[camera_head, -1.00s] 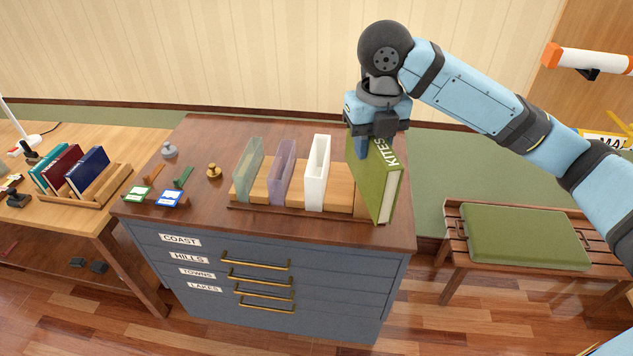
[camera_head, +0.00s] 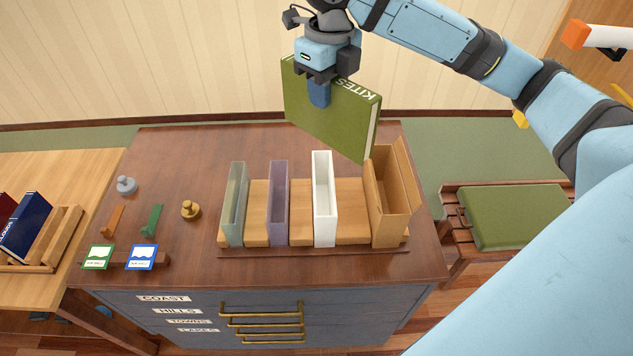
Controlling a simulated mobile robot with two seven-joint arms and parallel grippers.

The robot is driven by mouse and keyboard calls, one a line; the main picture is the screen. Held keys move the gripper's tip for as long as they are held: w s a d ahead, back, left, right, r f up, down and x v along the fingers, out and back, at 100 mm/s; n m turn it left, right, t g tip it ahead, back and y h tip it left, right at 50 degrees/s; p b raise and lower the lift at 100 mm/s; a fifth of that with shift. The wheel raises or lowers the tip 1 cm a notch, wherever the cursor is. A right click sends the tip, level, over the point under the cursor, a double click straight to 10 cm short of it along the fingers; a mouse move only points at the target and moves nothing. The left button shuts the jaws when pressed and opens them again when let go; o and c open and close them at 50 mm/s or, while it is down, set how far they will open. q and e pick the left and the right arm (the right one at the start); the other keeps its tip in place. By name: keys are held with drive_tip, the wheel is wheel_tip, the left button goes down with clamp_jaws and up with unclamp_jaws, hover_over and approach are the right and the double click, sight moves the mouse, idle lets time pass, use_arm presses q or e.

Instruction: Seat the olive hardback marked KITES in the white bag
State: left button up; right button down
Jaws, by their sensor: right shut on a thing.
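The olive hardback marked KITES (camera_head: 335,115) hangs in the air above the back of the cabinet top, clear of the bags. My right gripper (camera_head: 319,90) is shut on its upper edge. The book is tilted, its lettered spine on top and its lower corner near the cardboard box. The white bag (camera_head: 324,205) stands upright on the wooden rack, open at the top, and looks empty. It is in front of and below the book. My left gripper is not in view.
A green-tinted bag (camera_head: 235,205) and a purple bag (camera_head: 279,205) stand left of the white bag. An open cardboard box (camera_head: 389,210) stands right of it. Brass (camera_head: 190,210) and grey (camera_head: 126,186) knobs and small cards sit at the left of the cabinet top.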

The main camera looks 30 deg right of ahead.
sight(330, 125)
drive_tip(key=f, duration=0.4)
drive_tip(key=s+f, duration=0.1)
drive_tip(key=f, duration=0.1)
drive_tip(key=shift+f+p, duration=0.35)
use_arm(q)
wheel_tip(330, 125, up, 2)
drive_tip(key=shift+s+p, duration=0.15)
drive_tip(key=shift+p, duration=0.5)
use_arm(e)
wheel_tip(330, 125, down, 12)
drive_tip(key=shift+w, duration=0.25)
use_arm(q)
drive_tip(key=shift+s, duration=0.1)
use_arm(e)
drive_tip(key=c, duration=0.8)
unclamp_jaws()
drive_tip(key=shift+f, duration=0.1)
drive_tip(key=shift+c, duration=0.2)
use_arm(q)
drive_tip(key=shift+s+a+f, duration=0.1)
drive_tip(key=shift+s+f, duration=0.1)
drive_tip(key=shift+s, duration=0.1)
